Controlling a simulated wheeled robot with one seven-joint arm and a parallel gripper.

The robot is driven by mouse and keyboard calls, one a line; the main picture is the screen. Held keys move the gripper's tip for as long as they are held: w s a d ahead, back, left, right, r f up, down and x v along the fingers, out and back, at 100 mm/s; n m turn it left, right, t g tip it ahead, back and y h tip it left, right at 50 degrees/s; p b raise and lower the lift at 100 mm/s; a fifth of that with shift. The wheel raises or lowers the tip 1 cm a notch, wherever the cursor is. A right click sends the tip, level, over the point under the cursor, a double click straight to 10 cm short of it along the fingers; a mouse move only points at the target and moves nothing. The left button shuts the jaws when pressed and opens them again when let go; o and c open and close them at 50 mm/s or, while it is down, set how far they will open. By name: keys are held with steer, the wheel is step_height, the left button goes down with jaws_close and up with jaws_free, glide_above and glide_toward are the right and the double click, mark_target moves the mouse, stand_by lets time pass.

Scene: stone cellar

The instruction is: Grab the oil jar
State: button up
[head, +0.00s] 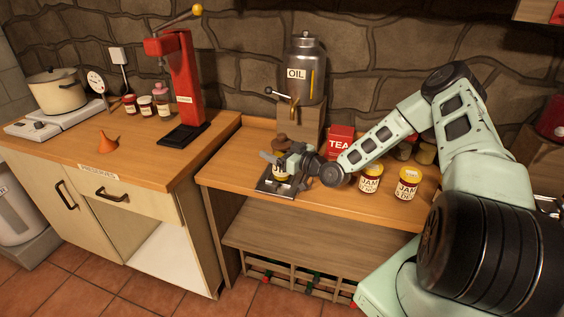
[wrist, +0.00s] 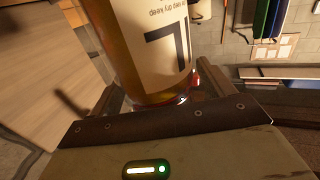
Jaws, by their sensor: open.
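The oil jar (head: 280,174) stands on a dark drip plate (head: 269,187) below the tap of the metal OIL canister (head: 305,68). It is a glass jar with amber contents and a pale label, partly hidden by my gripper. My gripper (head: 283,162) is open at the jar, reaching in from the right. In the wrist view the jar (wrist: 148,45) stands large between the two open fingers (wrist: 158,92), its white label with a big black letter facing the camera. I cannot tell whether either finger touches the glass.
Two JAM jars (head: 370,179) and a red TEA box (head: 341,143) stand right of my gripper, close to my arm. A red press (head: 184,90), an orange funnel (head: 108,142) and a pot (head: 56,92) are on the left counter. The open shelf (head: 300,248) below is mostly clear.

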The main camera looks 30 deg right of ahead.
steer(key=c, duration=1.3)
steer(key=shift+c, duration=0.3)
steer(key=shift+r, duration=0.15)
